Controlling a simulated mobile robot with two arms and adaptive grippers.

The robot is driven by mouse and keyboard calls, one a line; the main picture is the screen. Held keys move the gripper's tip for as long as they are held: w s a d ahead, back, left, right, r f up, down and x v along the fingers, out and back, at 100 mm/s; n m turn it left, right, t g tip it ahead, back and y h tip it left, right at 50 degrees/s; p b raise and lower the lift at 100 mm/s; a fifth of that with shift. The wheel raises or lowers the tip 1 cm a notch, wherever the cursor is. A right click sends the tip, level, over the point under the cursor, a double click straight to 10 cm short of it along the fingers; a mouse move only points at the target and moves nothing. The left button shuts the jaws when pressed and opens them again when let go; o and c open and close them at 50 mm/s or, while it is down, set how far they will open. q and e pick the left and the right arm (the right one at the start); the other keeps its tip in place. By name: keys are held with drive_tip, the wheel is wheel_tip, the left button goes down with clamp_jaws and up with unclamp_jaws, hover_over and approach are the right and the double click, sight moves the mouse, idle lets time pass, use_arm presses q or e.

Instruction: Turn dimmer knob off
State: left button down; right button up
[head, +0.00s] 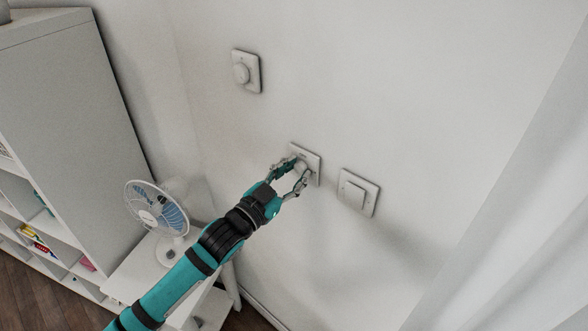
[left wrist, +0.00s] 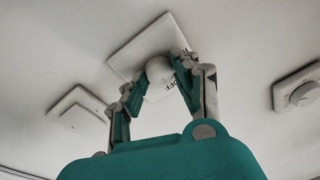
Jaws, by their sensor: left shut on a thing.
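The middle white wall plate (head: 313,160) carries a round white dimmer knob (left wrist: 158,68). My left gripper (head: 297,173) reaches up to this plate with its two fingers on either side of the knob, and is shut on it. In the left wrist view the fingers (left wrist: 155,84) straddle the knob, and the plate (left wrist: 140,46) shows behind it. Letters reading "OFF" (left wrist: 170,84) show near the right finger. The fingers hide part of the knob, and I cannot tell how far it is turned. My right gripper is not in view.
Another knob plate (head: 246,72) is at upper left on the wall, and a flat rocker switch (head: 357,192) is at right. A fan (head: 157,207) stands on a small white table (head: 140,276) beside a white shelf (head: 62,95). A curtain (head: 525,220) hangs at right.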

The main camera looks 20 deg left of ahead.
use_arm(q)
drive_tip(key=shift+f+n, duration=0.1)
drive_tip(key=shift+n, duration=0.5)
drive_tip(key=c, duration=1)
unclamp_jaws()
drive_tip(key=v, duration=1.2)
drive_tip(key=shift+d, duration=0.1)
